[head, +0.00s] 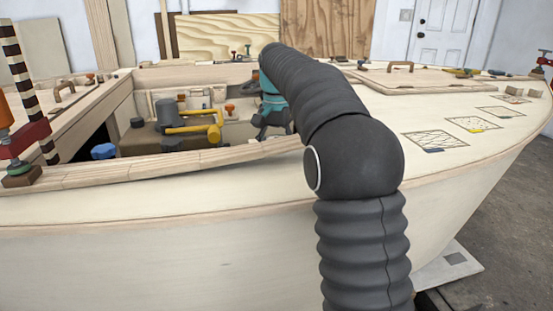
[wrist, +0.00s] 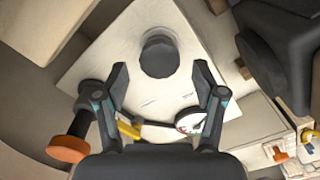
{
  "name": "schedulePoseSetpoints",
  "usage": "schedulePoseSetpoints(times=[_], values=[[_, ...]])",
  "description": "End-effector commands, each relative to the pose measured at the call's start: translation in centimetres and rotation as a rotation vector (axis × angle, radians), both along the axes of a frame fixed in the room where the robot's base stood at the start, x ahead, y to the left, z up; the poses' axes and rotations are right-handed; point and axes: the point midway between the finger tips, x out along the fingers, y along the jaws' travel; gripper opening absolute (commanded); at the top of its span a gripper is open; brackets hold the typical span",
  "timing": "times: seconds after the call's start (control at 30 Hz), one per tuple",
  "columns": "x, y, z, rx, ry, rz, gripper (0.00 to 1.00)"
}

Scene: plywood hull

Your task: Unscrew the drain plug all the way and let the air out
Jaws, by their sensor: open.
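In the wrist view, a dark round knob, which looks like the drain plug (wrist: 160,55), stands on a pale panel (wrist: 195,30). My gripper (wrist: 160,72) is open, its two fingers apart on the left and right of the knob's near side. I see no finger touching it, and the gap in depth is unclear. The head view shows my arm reaching over the hull edge into the open well, with the teal and dark gripper (head: 270,115) partly hidden behind it. Whether the plug is turned or loosened cannot be seen.
In the wrist view, an orange-ended knob (wrist: 68,148) is at left and a white dial (wrist: 190,120) lies near the right finger. In the head view, a yellow tool (head: 200,127) and a dark cylinder (head: 168,112) sit in the well. The wooden rim (head: 180,170) borders it.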

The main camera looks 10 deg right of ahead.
Motion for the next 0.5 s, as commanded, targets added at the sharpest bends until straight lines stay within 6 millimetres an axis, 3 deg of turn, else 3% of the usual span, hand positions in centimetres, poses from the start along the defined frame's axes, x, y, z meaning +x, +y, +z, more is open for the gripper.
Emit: schedulePoseSetpoints(times=[0.17, 0.47, 0.5], values=[[-0.04, 0.0, -1.21, 0.0, 0.0, 0.0, 0.7], [-0.02, 0.0, -1.36, 0.0, 0.0, 0.0, 0.7], [-0.03, 0.0, -1.36, 0.0, 0.0, 0.0, 0.62]])
